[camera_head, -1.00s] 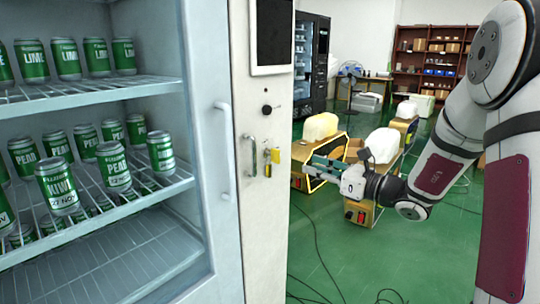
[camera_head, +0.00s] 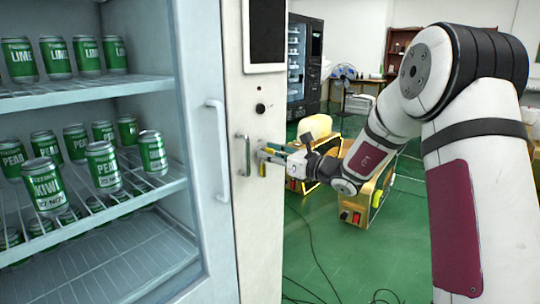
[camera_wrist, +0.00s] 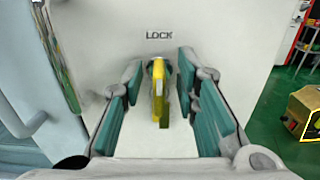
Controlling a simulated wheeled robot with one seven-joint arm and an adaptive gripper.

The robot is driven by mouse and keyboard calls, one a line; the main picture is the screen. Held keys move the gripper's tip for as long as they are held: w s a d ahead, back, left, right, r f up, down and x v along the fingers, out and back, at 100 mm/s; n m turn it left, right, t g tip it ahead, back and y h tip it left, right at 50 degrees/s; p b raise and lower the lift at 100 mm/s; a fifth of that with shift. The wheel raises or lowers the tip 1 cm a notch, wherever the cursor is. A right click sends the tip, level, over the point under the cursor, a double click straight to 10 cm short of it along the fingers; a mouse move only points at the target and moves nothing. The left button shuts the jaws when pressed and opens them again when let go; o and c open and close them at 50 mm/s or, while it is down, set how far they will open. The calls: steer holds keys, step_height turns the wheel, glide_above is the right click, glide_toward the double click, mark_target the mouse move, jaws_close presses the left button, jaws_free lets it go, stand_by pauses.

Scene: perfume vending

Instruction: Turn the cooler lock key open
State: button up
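The cooler lock key (camera_wrist: 158,88) is yellow and sits in the lock under the word LOCK, hanging upright in the wrist view. A darker green-brown tag hangs beside it. My gripper (camera_wrist: 160,92) is open, with its teal fingers on either side of the key and a gap on both sides. In the head view my gripper (camera_head: 267,153) is at the cooler's side panel, and it hides most of the key there. A bit of yellow (camera_head: 263,169) shows below the fingers.
The glass cooler door (camera_head: 215,150) with cans stands at the left. Yellow machines (camera_head: 352,205) stand on the green floor behind my arm.

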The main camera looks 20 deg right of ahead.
jaws_close()
steer(key=shift+m+p, duration=0.4)
steer(key=shift+p, duration=0.1)
steer(key=m+p, duration=0.3)
steer(key=shift+r, duration=0.1)
steer(key=m+p, duration=0.4)
steer(key=shift+w+d, duration=0.1)
steer(key=shift+d, duration=0.05)
steer(key=m+p, duration=0.1)
steer(key=m, duration=0.1)
steer(key=m+p, duration=0.3)
steer(key=shift+w+d+f+m, duration=0.1)
steer(key=shift+f+m, duration=0.15)
steer(key=shift+m, duration=0.15)
steer(key=m+p, duration=0.2)
steer(key=m, duration=0.2)
steer(key=shift+f, duration=0.2)
steer(key=shift+m, duration=0.3)
